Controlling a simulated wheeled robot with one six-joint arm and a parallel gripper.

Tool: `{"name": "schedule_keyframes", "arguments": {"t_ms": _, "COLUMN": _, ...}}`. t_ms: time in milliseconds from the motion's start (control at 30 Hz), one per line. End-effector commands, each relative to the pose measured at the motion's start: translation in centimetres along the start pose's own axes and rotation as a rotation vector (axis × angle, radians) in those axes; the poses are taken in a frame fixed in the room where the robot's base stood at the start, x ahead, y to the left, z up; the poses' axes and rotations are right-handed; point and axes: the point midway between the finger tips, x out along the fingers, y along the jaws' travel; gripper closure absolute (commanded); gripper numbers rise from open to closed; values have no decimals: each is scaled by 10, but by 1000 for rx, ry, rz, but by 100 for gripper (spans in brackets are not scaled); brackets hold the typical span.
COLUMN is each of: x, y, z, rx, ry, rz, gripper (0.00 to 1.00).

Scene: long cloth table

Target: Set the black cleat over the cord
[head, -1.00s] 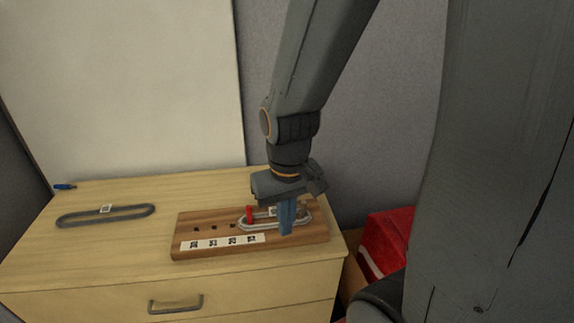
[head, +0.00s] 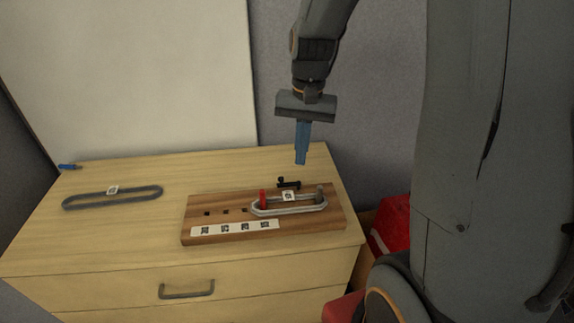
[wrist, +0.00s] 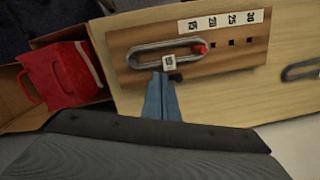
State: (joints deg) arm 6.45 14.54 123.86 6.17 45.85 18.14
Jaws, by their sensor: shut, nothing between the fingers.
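The black cleat (head: 288,183) is a small dark piece at the back edge of the wooden board, behind the cord; I cannot tell if it rests on the board or the table. In the wrist view part of the cleat (wrist: 177,77) shows beside my fingertips. The light grey cord (head: 290,211) is a loop on the board, around a red peg (head: 263,199) and a grey post (head: 319,194), with a white tag (head: 289,196). My gripper (head: 301,162), with blue fingers, is shut and empty, above the cleat and apart from it.
The wooden board (head: 215,236) has several square holes and a numbered strip (wrist: 229,21). A darker grey loop (head: 112,198) and a small blue item (head: 68,167) lie on the left of the tabletop. A red object (head: 392,240) is right of the cabinet.

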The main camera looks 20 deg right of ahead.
Motion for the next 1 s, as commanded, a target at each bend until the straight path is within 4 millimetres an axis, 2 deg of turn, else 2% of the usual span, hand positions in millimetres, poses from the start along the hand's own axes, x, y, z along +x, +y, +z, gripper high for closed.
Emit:
{"name": "schedule_keyframes", "arguments": {"t_ms": 33, "x": -4, "y": -4, "z": -24, "rx": 92, "ry": -29, "rz": -10, "gripper": 100}}
{"name": "schedule_keyframes", "arguments": {"t_ms": 100, "x": -13, "y": -8, "z": -48, "rx": 208, "ry": -71, "rz": -23, "gripper": 100}}
{"name": "schedule_keyframes", "arguments": {"t_ms": 200, "x": -23, "y": -11, "z": -74, "rx": 340, "ry": -122, "rz": -36, "gripper": 100}}
{"name": "schedule_keyframes", "arguments": {"t_ms": 333, "x": -32, "y": -13, "z": -94, "rx": 441, "ry": -164, "rz": -46, "gripper": 100}}
{"name": "schedule_keyframes", "arguments": {"t_ms": 433, "x": -35, "y": -13, "z": -100, "rx": 472, "ry": -177, "rz": -48, "gripper": 100}}
{"name": "schedule_keyframes", "arguments": {"t_ms": 767, "x": -35, "y": -13, "z": -100, "rx": 474, "ry": -179, "rz": -47, "gripper": 100}}
{"name": "schedule_keyframes", "arguments": {"t_ms": 867, "x": -30, "y": -13, "z": -99, "rx": 474, "ry": -179, "rz": -47, "gripper": 100}}
{"name": "schedule_keyframes", "arguments": {"t_ms": 1000, "x": -13, "y": -15, "z": -94, "rx": 473, "ry": -182, "rz": -45, "gripper": 100}}
